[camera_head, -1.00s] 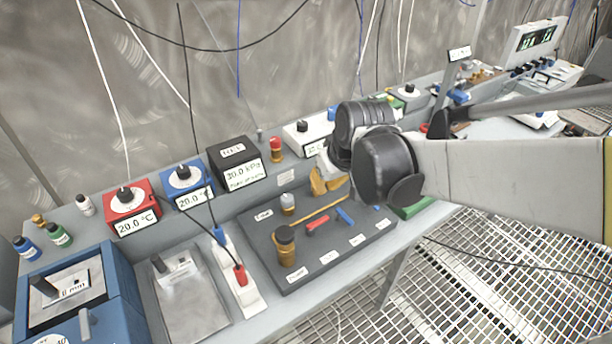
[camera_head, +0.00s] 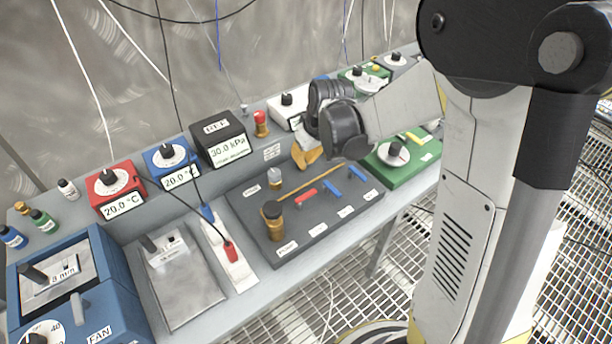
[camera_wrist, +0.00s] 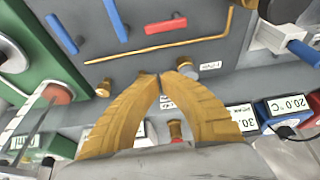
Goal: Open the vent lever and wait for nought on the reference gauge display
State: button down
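The reference gauge (camera_head: 220,137) is a black box marked REF; its display reads 30.0 kPa. A dark grey panel (camera_head: 262,220) in front of it carries a red lever (camera_head: 306,196), two blue levers (camera_head: 330,187) and a thin brass pipe. I cannot read which lever is the vent. The red lever (camera_wrist: 165,25) and blue levers (camera_wrist: 115,20) also show in the wrist view.
Red (camera_head: 112,188) and blue (camera_head: 170,162) dial boxes read 20.0 °C at left. A green dial box (camera_head: 400,160) stands right of the panel. A blue FAN box (camera_head: 75,285) stands at the front left. Cables hang over the bench. Grating floor lies in front.

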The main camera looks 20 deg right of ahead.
aim_at(306, 199)
jog(key=b+x, duration=0.4)
jog(key=x, duration=0.6)
jog(key=s, duration=0.1)
jog(key=s+d, duration=0.1)
jog(key=s, duration=0.1)
jog(key=shift+s+r+b, duration=0.2)
jog(key=shift+b, duration=0.1)
jog(key=shift+s+d, duration=0.15)
jog(key=shift+s, duration=0.1)
